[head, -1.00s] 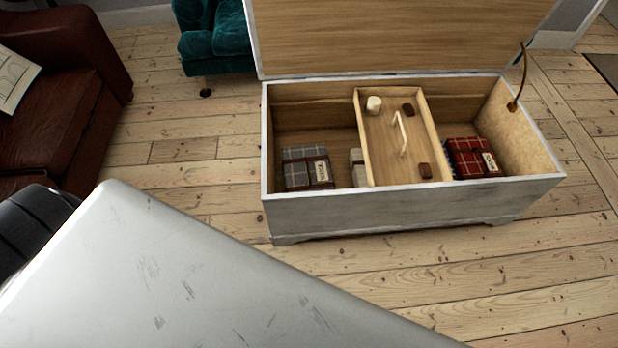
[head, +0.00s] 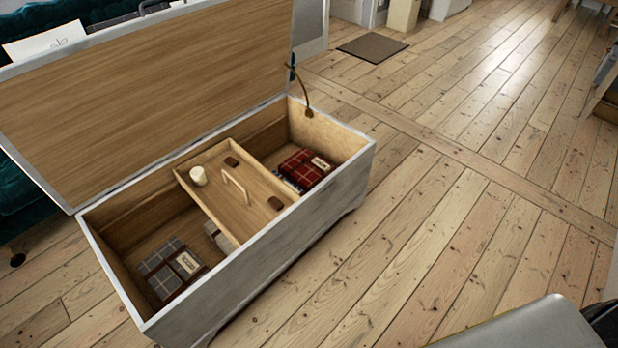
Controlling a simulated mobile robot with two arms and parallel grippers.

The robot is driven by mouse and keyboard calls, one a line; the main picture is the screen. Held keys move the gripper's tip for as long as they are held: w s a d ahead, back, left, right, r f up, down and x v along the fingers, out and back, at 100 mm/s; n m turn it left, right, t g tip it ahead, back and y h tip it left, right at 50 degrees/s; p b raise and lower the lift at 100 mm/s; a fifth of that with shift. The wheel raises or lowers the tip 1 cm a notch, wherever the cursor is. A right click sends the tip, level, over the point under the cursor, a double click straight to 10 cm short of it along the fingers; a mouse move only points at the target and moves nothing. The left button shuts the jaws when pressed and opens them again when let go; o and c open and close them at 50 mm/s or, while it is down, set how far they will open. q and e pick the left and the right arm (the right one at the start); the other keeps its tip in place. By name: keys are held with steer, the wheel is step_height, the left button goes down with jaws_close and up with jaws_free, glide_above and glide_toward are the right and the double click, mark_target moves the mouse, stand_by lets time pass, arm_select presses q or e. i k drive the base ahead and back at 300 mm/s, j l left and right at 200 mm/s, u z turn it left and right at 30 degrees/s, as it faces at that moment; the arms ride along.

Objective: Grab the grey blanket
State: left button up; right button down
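A grey plaid folded blanket (head: 163,268) with a dark strap and a pale label lies on the floor of the open chest (head: 283,225), in its left compartment. A plain light grey folded item (head: 222,238) lies partly hidden under the sliding wooden tray (head: 238,188). I cannot tell from the picture which of these two is the grey blanket. A red plaid blanket (head: 303,168) with a label lies in the right compartment, on something blue. Neither of my grippers is in view.
The chest lid (head: 160,95) stands open at the back, with a brass stay (head: 308,98) at its right end. The tray holds a small white candle-like cylinder (head: 198,175). A teal sofa (head: 25,205) stands behind the chest. Bare floorboards lie clear to the right, with a brown mat (head: 372,47) far off.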

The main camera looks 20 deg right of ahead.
mark_target(172, 268)
steer(key=i+l+u, duration=0.5)
steer(key=i+l, duration=0.35)
